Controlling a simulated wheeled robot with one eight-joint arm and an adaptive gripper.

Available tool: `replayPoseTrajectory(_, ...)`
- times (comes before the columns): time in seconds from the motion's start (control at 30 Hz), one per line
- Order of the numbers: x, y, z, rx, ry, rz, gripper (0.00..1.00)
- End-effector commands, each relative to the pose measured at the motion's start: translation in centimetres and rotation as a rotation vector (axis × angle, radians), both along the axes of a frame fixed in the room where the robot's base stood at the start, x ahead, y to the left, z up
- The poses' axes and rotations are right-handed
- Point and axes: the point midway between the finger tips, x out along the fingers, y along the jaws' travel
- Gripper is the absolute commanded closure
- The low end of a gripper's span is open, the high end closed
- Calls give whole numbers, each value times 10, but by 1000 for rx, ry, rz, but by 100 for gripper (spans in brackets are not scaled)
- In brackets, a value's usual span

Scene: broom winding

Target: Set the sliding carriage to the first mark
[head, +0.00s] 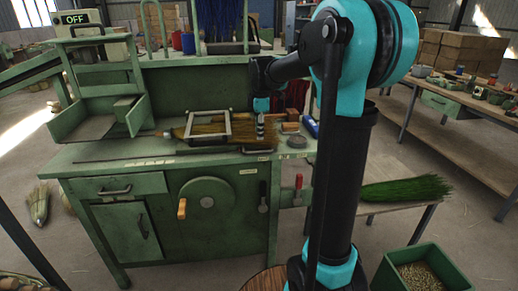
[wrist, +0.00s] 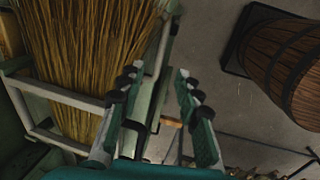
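The sliding carriage looks to be the grey metal frame (head: 228,128) around straw bristles on the green bench top. In the wrist view the frame (wrist: 62,97) lies at the left, with the straw (wrist: 85,60) passing through it. My gripper (head: 260,128) is over the bench top, just right of the frame. In the wrist view my gripper (wrist: 157,77) has its fingers apart with nothing held between the tips. A dark handle (wrist: 137,127) shows low beside the left finger. I cannot make out which mark is the first; a pale scale strip (head: 150,162) runs along the bench front.
The green bench (head: 120,165) has a crank wheel (head: 208,203) on its front and an "OFF" box (head: 75,18) at upper left. A wooden block (head: 290,127) lies right of my gripper. A barrel (wrist: 285,65) shows in the wrist view. Green bristles (head: 405,188) lie on a side table.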

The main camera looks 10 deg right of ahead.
Motion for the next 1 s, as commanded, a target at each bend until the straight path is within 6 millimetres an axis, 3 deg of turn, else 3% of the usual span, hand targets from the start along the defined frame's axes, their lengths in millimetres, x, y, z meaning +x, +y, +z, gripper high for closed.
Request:
replayPoseTrajectory(0.3, 12, 0, -61, 0, 0, -1, 66)
replayPoseTrajectory(0.5, 16, 0, -84, 0, 0, -1, 66)
replayPoseTrajectory(0.9, 17, 0, -91, 0, 0, -1, 66)
replayPoseTrajectory(1.0, 17, 0, -91, 0, 0, -1, 76)
